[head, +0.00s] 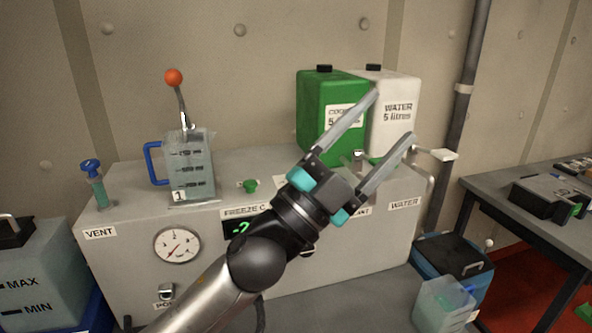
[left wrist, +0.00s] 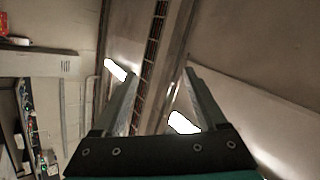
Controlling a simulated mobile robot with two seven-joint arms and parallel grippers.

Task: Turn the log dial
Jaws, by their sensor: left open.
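I cannot make out a part labelled as a log dial in either view. A round white gauge (head: 178,245) with a needle sits on the front of the grey cabinet (head: 130,265), but I see no log label on it. My left gripper (head: 393,114) is open and empty, raised in front of the cabinet, with its fingers pointing up and right across the green and white canisters. In the left wrist view its open fingers (left wrist: 160,85) have nothing between them. My arm hides part of the cabinet front. My right gripper is not in view.
On the cabinet stand a blue-handled jug (head: 201,170), an orange-knobbed lever (head: 174,78), a green canister (head: 313,115) and a white water canister (head: 402,90). A dark table (head: 500,190) stands right. A clear container (head: 440,305) is low at right.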

